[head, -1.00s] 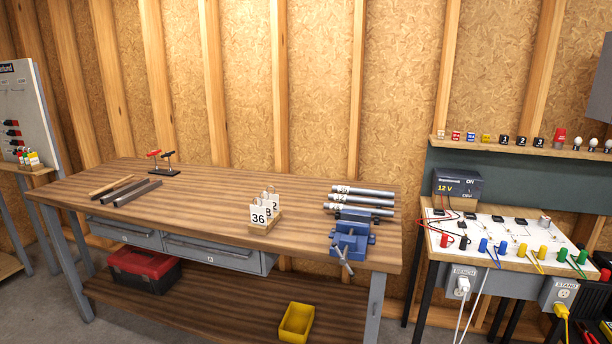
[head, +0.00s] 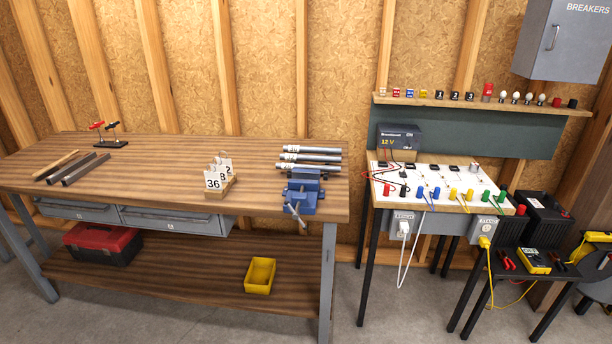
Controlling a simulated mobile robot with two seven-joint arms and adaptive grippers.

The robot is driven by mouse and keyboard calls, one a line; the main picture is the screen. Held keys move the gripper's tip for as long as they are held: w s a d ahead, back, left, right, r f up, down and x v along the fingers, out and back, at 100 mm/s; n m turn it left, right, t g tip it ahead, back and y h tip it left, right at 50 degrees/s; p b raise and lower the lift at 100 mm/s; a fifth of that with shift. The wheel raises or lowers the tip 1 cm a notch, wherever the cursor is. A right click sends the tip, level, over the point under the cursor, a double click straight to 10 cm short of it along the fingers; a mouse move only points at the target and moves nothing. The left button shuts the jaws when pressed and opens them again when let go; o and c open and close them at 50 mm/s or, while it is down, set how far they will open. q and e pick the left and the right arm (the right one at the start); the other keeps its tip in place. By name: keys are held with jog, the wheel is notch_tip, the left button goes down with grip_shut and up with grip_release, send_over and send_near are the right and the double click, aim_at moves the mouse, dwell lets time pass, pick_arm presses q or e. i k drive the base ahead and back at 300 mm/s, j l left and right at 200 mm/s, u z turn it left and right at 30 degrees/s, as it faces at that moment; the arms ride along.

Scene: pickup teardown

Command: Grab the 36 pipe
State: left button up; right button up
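Several grey metal pipes (head: 310,157) lie side by side on the right part of the wooden workbench (head: 240,150), behind a blue vise (head: 302,192). Each has a small pale label near its left end; the numbers are too small to read, so I cannot tell which is the 36 pipe. A small wooden holder with white number cards (head: 214,180) stands left of the vise, and its front card reads 36. Neither of my grippers is in view.
Dark bars (head: 80,169) and a red-and-black clamp stand (head: 105,137) are on the bench's left. A red toolbox (head: 103,244) and yellow bin (head: 260,275) sit on its lower shelf. A wiring table (head: 440,185) stands right, with a narrow floor gap between.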

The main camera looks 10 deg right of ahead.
aim_at(312, 150)
jog(key=z, duration=0.35)
jog(key=i+z, duration=0.15)
jog(key=z, duration=0.2)
jog(key=i+z, duration=0.2)
jog(key=z, duration=0.15)
jog(key=i+z, duration=0.15)
jog(key=z, duration=0.2)
